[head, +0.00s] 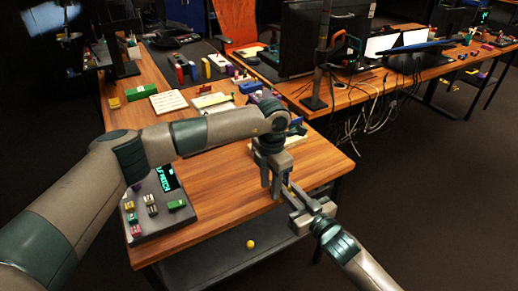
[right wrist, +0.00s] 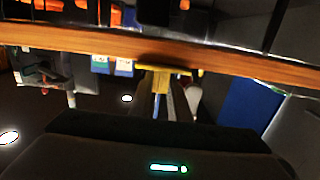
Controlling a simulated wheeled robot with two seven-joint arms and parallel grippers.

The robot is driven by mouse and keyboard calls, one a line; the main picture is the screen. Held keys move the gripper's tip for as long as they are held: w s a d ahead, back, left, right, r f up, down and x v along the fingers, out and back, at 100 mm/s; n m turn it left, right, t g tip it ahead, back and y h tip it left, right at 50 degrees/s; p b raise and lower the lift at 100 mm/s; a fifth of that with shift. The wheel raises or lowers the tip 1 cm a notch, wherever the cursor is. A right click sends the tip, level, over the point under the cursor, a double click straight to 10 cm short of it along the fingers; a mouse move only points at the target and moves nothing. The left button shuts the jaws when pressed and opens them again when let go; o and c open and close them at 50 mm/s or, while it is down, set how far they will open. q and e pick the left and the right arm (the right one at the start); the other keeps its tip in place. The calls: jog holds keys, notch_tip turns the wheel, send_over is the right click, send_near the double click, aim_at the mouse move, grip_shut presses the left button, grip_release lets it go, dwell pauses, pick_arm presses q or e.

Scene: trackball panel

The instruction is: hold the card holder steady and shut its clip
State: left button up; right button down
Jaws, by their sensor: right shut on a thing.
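My left gripper (head: 271,187) points down over the front right part of the wooden table; its finger gap is too small to judge. My right gripper (head: 288,190) reaches in from the lower right, its tips beside the left fingers at the table's front edge. In the right wrist view its fingers (right wrist: 164,88) are shut on a thin yellowish piece, which I take for the card holder (right wrist: 168,69), close to the wooden edge. In the head view the grippers hide the holder, and I cannot make out its clip in either view.
The wooden table (head: 225,195) has bare surface left of the grippers. A dark trackball panel (head: 160,210) with several coloured blocks stands at its left. White boards (head: 168,101) and a green block (head: 141,92) lie farther back. A yellow ball (head: 250,244) lies below the front edge.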

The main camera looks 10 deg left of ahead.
pick_arm(q)
jog(key=a+m, duration=0.1)
jog(key=m, duration=0.3)
jog(key=shift+w+a+r, duration=0.1)
jog(key=shift+a, duration=0.3)
jog(key=m, duration=0.1)
jog(key=a+m, duration=0.1)
jog(key=m, duration=0.1)
jog(key=w+m, duration=0.1)
jog(key=shift+a+m, duration=0.3)
jog(key=shift+m, duration=0.1)
jog(key=shift+w+r+m, duration=0.1)
jog(key=shift+r+m, duration=0.2)
jog(key=shift+r, duration=0.05)
notch_tip(320, 180, up, 11)
jog(key=shift+r, duration=0.15)
grip_shut()
jog(key=s+a+f+n+t+h, duration=0.1)
jog(key=s+a+n+t, duration=0.1)
jog(key=s+n, duration=0.6)
jog(key=shift+s+f+n+h, duration=0.35)
jog(key=shift+f+n+h, duration=0.05)
jog(key=shift+n, duration=1.5)
